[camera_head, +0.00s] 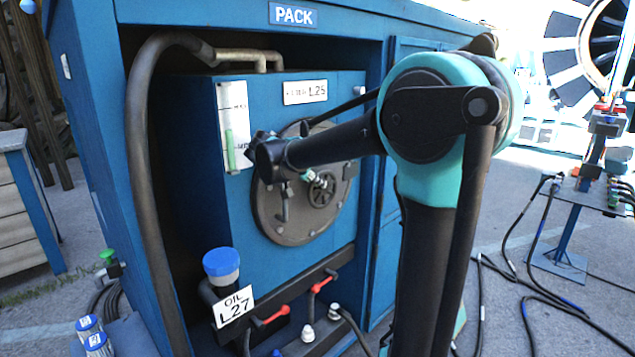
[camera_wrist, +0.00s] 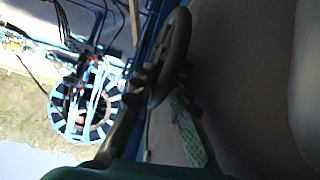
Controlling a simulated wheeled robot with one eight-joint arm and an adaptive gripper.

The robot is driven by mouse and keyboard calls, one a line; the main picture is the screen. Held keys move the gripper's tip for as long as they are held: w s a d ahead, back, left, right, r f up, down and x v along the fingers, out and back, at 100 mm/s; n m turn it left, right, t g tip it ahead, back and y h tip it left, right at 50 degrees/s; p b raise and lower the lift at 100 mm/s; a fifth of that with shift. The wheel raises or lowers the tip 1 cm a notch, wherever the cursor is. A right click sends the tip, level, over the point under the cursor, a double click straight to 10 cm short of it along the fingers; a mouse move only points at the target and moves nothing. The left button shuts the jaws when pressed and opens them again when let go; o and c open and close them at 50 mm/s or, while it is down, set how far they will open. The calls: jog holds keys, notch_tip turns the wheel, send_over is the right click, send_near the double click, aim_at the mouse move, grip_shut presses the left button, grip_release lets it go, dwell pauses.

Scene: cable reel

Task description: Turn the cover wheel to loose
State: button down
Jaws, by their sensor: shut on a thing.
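The cover wheel (camera_head: 322,190) is a small dark handwheel with holes, on the round grey-brown cover (camera_head: 285,225) of the blue tank. In the wrist view the wheel (camera_wrist: 176,48) shows edge-on as a dark rim, close to the camera. The exact contact is dark and partly hidden.
My arm crosses in front of the cabinet (camera_head: 385,200). A sight gauge (camera_head: 233,125) is left of the cover. A blue-capped oil filler (camera_head: 222,265) and red-handled valves (camera_head: 272,315) sit below. A thick hose (camera_head: 140,150) runs down the left side.

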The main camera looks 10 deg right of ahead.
dwell(0.4)
jog(key=c, duration=1.6)
grip_release()
jog(key=v, duration=1.2)
jog(key=shift+s, duration=0.1)
